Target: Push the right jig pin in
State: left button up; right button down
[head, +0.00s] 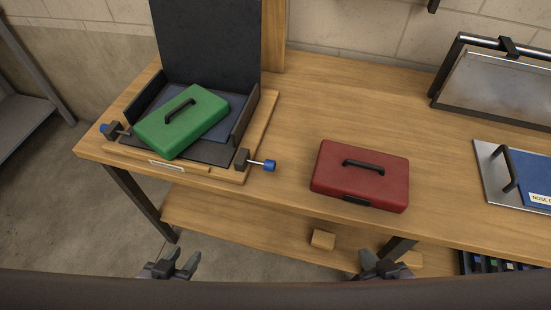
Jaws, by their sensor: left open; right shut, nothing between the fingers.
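The right jig pin (270,166) has a blue knob and sits at the jig's front right. A length of bare metal shaft shows between the knob and its dark block (242,159). The left jig pin (104,128) is at the jig's left side, its blue knob close to its block (115,131). A green case (182,122) with a black handle lies askew in the dark jig (213,152). My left gripper (182,262) is open and empty, in front of and below the bench edge. My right gripper (383,262) is shut and empty, also below the bench edge, away from the pin.
A red case (360,174) lies on the wooden bench (310,105) right of the jig. A dark upright panel (207,40) stands behind the jig. A metal plate with a blue panel (527,178) and a framed sheet (495,82) are at the right. Bench between pin and red case is clear.

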aim_at(270, 164)
jog(key=k+l+z, duration=0.1)
jog(key=l, duration=0.45)
jog(key=k+l+z, duration=0.1)
jog(key=l, duration=0.5)
jog(key=k+l+z, duration=0.1)
jog(key=l, duration=0.45)
